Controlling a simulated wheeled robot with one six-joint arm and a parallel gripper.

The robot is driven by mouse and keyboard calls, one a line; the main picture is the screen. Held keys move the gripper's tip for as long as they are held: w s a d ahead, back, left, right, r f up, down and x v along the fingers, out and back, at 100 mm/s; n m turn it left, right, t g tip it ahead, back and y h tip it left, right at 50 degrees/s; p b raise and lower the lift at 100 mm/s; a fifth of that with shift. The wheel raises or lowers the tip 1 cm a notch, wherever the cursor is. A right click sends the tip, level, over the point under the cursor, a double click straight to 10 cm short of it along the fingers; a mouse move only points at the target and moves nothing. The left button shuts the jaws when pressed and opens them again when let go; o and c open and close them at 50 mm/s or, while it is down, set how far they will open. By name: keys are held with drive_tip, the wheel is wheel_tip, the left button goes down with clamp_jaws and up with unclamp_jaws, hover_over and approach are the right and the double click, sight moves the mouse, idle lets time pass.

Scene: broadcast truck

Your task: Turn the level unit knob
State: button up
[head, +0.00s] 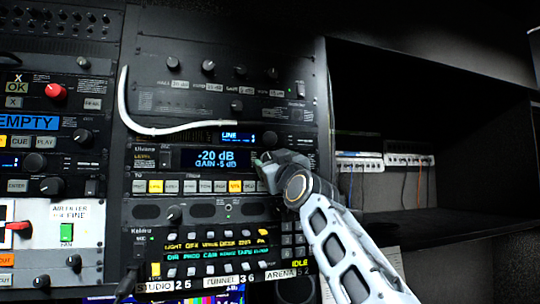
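The level unit (150,158) is a black rack unit in the middle of the head view. Its blue-lit display (213,158) reads "-20 dB" and "GAIN -5 dB". My gripper (264,161) is at the right end of this unit, just right of the display, with my arm reaching in from the lower right. The level unit's knob is not clearly visible; my gripper covers the area right of the display. I cannot tell whether the fingers touch or hold anything, or how far apart they are.
A unit with a "LINE" display (237,137) and a knob (270,138) sits just above. A white cable (124,95) curves across the rack. Below are a row of lit buttons (195,186) and a keypad panel (225,243). An open dark shelf (460,215) lies right.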

drive_tip(key=shift+w+a+r, duration=0.1)
drive_tip(key=shift+w+a, duration=0.05)
drive_tip(key=shift+w, duration=0.05)
drive_tip(key=shift+a, duration=0.1)
drive_tip(key=c, duration=0.9)
